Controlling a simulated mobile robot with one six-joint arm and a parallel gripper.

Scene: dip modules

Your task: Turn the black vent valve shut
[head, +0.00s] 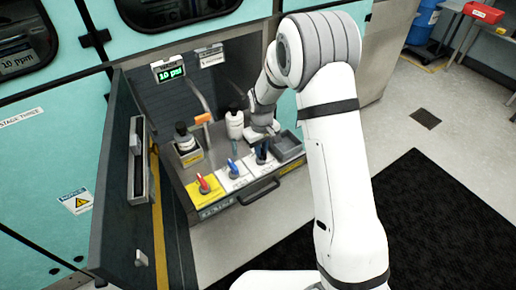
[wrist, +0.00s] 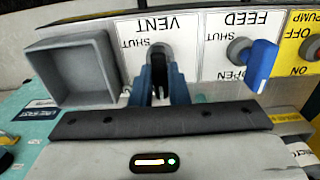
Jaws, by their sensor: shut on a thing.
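The black vent valve (wrist: 158,58) is under the VENT label in the wrist view, which sees the panel upside down. My gripper (wrist: 160,88) has its two blue fingers closed on either side of the valve handle. A SHUT label shows beside the valve; the lower part of the VENT plate is covered by the fingers. The handle's exact angle is hard to tell. In the head view my gripper (head: 262,153) is over the right part of the panel, and the valve is hidden by it.
The blue feed valve (wrist: 262,62) is beside the vent valve; the red pump switch (head: 203,184) is farther left in the head view. A grey open bin (wrist: 75,70) adjoins the vent plate. A white bottle (head: 235,124) and a dark-capped bottle (head: 184,138) stand behind.

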